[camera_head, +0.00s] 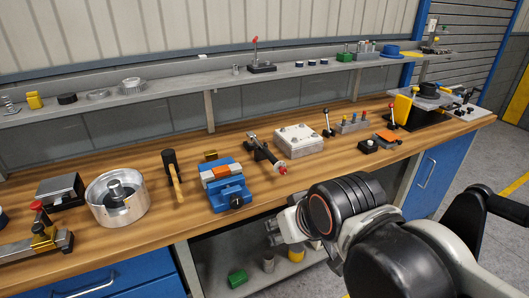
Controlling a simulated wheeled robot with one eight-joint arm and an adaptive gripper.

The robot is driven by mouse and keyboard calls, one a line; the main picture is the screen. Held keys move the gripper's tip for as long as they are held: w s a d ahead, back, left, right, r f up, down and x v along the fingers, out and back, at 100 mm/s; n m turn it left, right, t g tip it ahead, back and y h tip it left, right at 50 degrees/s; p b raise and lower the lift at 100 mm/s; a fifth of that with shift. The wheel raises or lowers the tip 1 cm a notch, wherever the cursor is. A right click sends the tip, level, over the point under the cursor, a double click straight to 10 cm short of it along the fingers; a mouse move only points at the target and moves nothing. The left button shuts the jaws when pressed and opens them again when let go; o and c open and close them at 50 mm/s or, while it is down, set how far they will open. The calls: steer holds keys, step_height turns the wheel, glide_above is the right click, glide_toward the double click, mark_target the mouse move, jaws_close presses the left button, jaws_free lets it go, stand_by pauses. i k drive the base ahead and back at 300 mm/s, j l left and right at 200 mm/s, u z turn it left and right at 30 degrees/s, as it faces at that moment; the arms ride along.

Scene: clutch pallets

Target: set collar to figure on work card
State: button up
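I cannot tell which item is the collar, and no readable figure or work card shows. A rod tool (264,151) with a dark middle part and a red tip lies on the wooden bench (150,235), left of a pale rectangular block (299,141). A black round part (428,89) sits on a yellow and black fixture at the bench's right end. My gripper (272,232) is low in front of the bench's front edge, apart from these items. Its fingers are small and partly hidden by my arm, so its opening is unclear.
A blue vise (227,187), a hammer (173,174), a metal drum (117,198) and a red-knobbed clamp (40,232) stand on the bench. A back shelf (190,82) holds small parts. Bare wood shows between items. A green block (237,278) lies on the lower shelf.

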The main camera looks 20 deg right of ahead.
mark_target(283, 170)
steer(key=u, duration=1.75)
steer(key=k+j+z, duration=0.1)
steer(key=j+z, duration=0.3)
steer(key=k+j+z, duration=0.15)
steer(key=z, duration=0.2)
steer(key=k+j+z, duration=0.15)
steer(key=j+z, duration=0.25)
steer(key=l, duration=0.1)
